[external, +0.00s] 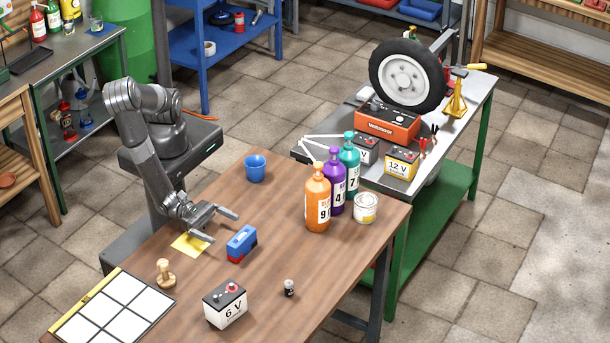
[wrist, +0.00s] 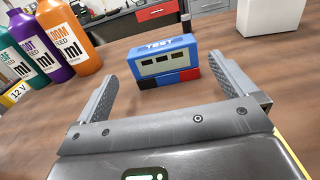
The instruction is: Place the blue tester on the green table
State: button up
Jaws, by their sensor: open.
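The blue tester (external: 241,243), a small blue box with a red and black base, stands upright on the brown wooden table (external: 270,190). In the wrist view the tester (wrist: 164,62) shows its "TEST" label and small dark windows. It lies ahead of my gripper (external: 224,226), roughly between the lines of the two fingers. The fingers are spread, empty and low over the brown table. The green table (external: 376,174), with a grey top and green legs and lower shelf, stands beyond the bottles at the right.
Orange (external: 317,203), purple and teal bottles and a white can (external: 365,207) stand between the tester and the green table. A blue cup (external: 255,168), a 6 V battery (external: 225,303) and a small dark cylinder (external: 289,288) are nearby. Wheel, batteries and charger crowd the green table.

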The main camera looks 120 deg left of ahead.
aim_at(247, 240)
jog(key=w, duration=1)
jog(key=shift+w+d+f, duration=0.1)
jog(key=shift+w, duration=0.15)
jog(key=c, duration=0.8)
